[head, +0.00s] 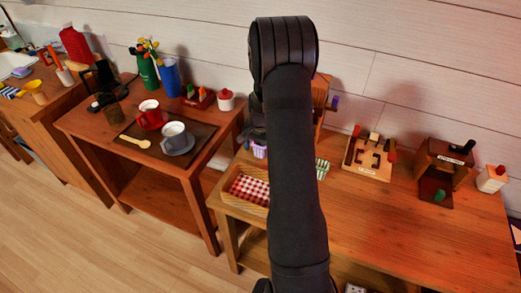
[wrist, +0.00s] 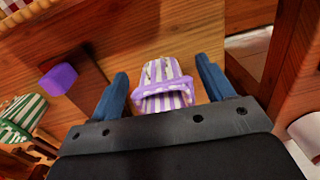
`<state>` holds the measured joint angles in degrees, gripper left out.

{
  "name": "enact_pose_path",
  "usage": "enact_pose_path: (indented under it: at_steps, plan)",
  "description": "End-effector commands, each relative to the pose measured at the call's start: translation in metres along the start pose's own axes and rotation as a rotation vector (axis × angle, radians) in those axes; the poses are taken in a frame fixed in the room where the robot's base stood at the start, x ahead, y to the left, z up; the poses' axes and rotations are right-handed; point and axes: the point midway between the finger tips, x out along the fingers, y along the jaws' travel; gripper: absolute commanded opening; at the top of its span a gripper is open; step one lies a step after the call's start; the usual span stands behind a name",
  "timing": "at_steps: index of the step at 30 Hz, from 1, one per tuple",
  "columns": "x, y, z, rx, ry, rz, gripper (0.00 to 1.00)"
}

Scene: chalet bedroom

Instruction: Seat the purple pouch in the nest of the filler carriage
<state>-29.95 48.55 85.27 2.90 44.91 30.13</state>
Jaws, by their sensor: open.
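The purple pouch (wrist: 163,88), white and purple striped with a ruffled band, lies between the two blue fingers of my gripper (wrist: 162,66) in the wrist view. The fingers are open, with a gap on each side of it. In the head view the pouch (head: 260,151) shows small, just left of my arm, beside the basket. My gripper is mostly hidden behind my arm there. A wooden stand (head: 320,92), partly behind my arm, may be the filler; I cannot make out its carriage or nest. A purple-ended wooden lever (wrist: 58,78) is left of the fingers in the wrist view.
A green striped pouch (head: 322,169) is right of my arm; it also shows in the wrist view (wrist: 24,112). A basket with red checked cloth (head: 248,188) is at the left table edge. A slotted wooden board (head: 368,158) stands farther right. The right front tabletop is clear.

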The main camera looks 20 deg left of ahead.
Motion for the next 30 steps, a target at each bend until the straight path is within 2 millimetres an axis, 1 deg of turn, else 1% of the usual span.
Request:
enact_pose_path:
  at_steps: [3, 4, 8, 9, 11, 19, 23, 26, 29, 30]
  plan:
    - [-0.001, 0.000, 0.000, 0.000, 0.001, 0.000, 0.74]
    - [-0.001, 0.000, 0.000, 0.000, 0.001, 0.000, 0.72]
    - [-0.001, 0.000, 0.000, 0.000, 0.000, 0.000, 0.46]
    - [-0.001, 0.000, 0.000, 0.000, 0.000, 0.000, 0.39]
    - [-0.001, 0.000, 0.000, 0.000, 0.000, 0.000, 0.27]
    - [-0.002, 0.000, 0.000, 0.000, 0.001, 0.000, 0.27]
    - [-0.007, -0.001, 0.000, 0.000, 0.001, -0.001, 0.27]
    - [-0.017, -0.001, -0.001, 0.000, 0.003, -0.002, 0.27]
    - [-0.034, -0.002, -0.001, 0.000, 0.004, -0.002, 0.27]
    - [-0.042, -0.002, -0.001, 0.000, 0.004, -0.002, 0.27]
